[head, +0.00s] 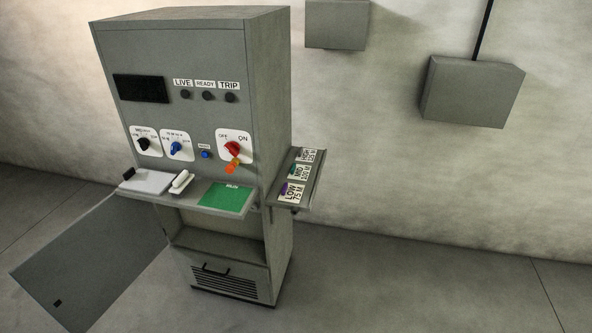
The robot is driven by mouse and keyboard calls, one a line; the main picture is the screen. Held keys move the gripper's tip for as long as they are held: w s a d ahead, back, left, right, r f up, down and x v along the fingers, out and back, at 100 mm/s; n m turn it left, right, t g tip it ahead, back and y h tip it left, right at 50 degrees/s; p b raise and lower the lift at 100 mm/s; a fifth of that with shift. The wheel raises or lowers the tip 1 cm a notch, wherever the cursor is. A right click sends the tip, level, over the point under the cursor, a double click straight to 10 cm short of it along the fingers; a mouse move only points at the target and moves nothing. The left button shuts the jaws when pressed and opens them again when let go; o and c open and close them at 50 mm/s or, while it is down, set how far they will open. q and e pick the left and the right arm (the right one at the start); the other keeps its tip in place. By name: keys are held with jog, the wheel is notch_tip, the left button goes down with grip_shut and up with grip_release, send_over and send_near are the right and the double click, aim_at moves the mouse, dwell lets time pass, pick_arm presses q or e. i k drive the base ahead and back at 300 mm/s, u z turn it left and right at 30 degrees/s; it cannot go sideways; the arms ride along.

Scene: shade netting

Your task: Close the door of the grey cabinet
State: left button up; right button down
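The grey cabinet (180,60) stands upright at the left-centre of the head view. Its door (95,268) is a flat grey panel at the lower left, swung wide open and out to the left from the cabinet's lower section. A small dark latch or handle (57,303) shows near the door's lower outer corner. The open lower compartment (215,243) shows beneath the cabinet's shelf. Neither of my grippers is in view.
A front shelf (212,205) juts out above the compartment with a green card (226,197) on it. A side shelf (313,190) with labelled tags sticks out right. A vented lower panel (228,283) has a black handle. Grey boxes (472,92) hang on the wall. Floor at right is clear.

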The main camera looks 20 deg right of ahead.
aim_at(78, 274)
jog(key=z, duration=0.2)
jog(key=k, duration=0.45)
jog(key=u, duration=1.95)
jog(key=i, duration=1.7)
jog(key=z, duration=1.15)
jog(key=i, duration=0.55)
jog(key=z, duration=0.6)
